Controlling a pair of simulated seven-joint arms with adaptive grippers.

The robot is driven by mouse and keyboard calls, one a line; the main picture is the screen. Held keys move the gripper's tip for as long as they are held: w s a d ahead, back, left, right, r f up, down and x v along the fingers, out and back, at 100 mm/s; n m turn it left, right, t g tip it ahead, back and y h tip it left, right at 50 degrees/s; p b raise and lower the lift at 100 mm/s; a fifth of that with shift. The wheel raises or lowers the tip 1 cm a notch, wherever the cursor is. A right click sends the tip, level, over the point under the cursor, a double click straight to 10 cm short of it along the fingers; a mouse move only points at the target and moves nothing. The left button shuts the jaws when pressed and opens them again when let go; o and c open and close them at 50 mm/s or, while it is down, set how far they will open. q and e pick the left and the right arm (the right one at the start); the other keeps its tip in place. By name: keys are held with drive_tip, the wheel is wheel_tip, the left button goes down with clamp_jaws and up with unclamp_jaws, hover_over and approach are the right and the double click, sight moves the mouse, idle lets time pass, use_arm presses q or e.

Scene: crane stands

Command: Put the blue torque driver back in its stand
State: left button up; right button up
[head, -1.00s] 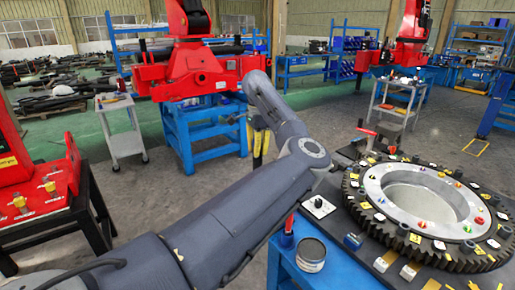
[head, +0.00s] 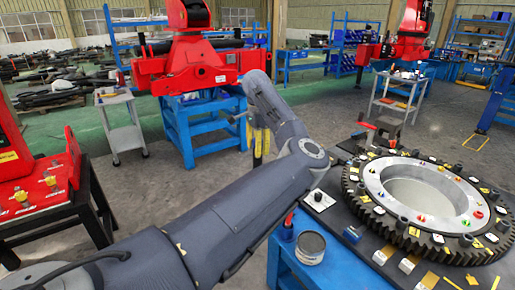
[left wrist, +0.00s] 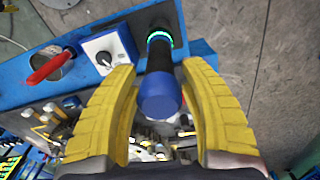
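The blue torque driver (left wrist: 160,95) shows large in the left wrist view, with a blue end cap toward the camera, a dark shaft and a glowing green ring. It lies between the yellow fingers of my left gripper (left wrist: 160,78), which appear closed on its sides. In the head view my left gripper (head: 258,140) hangs in the air beyond the blue bench (head: 345,265); the driver is hard to make out there. A red-handled tool (head: 288,219) stands in a blue holder at the bench's left edge. I cannot make out an empty stand for certain. My right gripper is not in view.
On the bench are a large dark gear ring (head: 360,207), a white box with a knob (head: 319,200) and an open can (head: 310,247). A red crane stand (head: 200,75) is behind the left gripper.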

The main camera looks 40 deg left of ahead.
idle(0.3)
use_arm(q)
drive_tip(key=shift+r, duration=2.45)
